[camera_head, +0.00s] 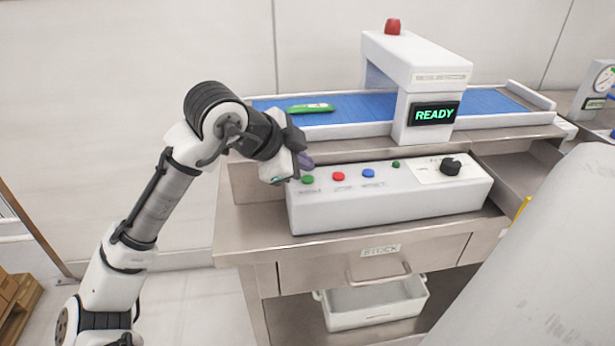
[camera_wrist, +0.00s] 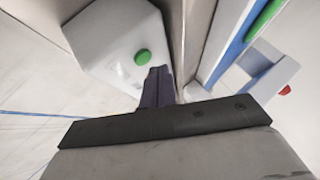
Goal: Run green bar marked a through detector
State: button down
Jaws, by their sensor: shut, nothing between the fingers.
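The green bar (camera_head: 311,108) lies flat on the blue conveyor belt (camera_head: 362,104), left of the detector arch (camera_head: 415,62); its mark is too small to read. The detector's screen (camera_head: 434,114) shows READY in green. My gripper (camera_head: 306,161) is shut and empty, at the left end of the white control panel (camera_head: 400,200), just above the larger green button (camera_head: 307,180). In the wrist view the shut fingertips (camera_wrist: 156,74) are beside the green button (camera_wrist: 143,56); I cannot tell whether they touch it. The green bar (camera_wrist: 264,22) shows at the upper right there.
The panel also has a red button (camera_head: 338,176), a blue button (camera_head: 368,173), a small green light or button (camera_head: 396,164) and a black knob (camera_head: 450,166). A red lamp (camera_head: 393,26) tops the arch. A white bin (camera_head: 375,304) sits below the drawer (camera_head: 375,262).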

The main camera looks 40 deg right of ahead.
jog(key=shift+f, duration=0.1)
dwell(0.5)
jog(key=shift+f, duration=0.35)
